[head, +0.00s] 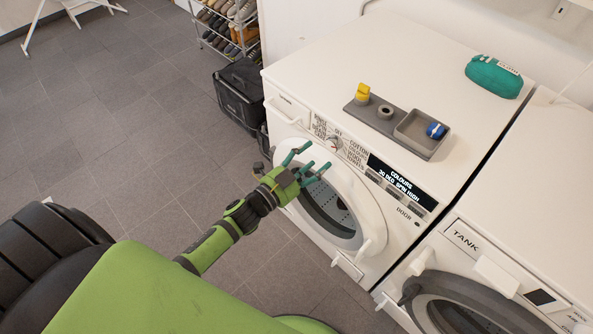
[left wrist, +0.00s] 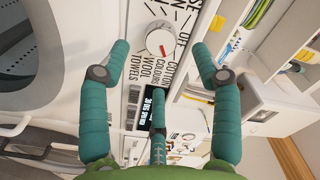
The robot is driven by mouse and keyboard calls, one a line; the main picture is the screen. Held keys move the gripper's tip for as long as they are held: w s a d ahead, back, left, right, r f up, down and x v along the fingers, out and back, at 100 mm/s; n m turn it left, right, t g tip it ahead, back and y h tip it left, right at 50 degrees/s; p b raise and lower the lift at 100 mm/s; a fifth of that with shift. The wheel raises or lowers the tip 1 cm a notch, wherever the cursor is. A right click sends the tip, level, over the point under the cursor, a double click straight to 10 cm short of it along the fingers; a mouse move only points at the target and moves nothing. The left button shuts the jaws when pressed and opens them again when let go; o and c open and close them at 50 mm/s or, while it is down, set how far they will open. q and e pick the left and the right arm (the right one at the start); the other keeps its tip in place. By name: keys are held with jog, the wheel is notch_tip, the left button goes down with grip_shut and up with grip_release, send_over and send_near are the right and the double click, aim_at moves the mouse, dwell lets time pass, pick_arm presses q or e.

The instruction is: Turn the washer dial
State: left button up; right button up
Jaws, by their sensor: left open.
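The washer dial (head: 334,143) is a round white knob on the front panel of the left washer (head: 330,60). In the left wrist view the dial (left wrist: 160,41) shows a red mark, with labels such as COTTON, COLOURS, WOOL and TOWELS around it. The display (head: 402,183) reads COLOURS, 30 DEG, SPIN HIGH. My left gripper (head: 308,162) is open and empty in front of the panel, its green fingers spread. In the left wrist view the dial lies ahead between the two outer fingers (left wrist: 162,70), with no visible contact. My right gripper is not in view.
A grey tray (head: 397,130) with a yellow item (head: 362,92) and a blue item (head: 436,130) sits on the washer, near a green bundle (head: 493,77). A second machine (head: 480,260) stands at the right. A black bag (head: 239,95) and shoe rack (head: 226,28) stand behind.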

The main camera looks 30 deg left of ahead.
pick_arm(q)
jog(key=v, duration=0.6)
jog(key=shift+s, duration=0.2)
jog(key=shift+f, duration=0.1)
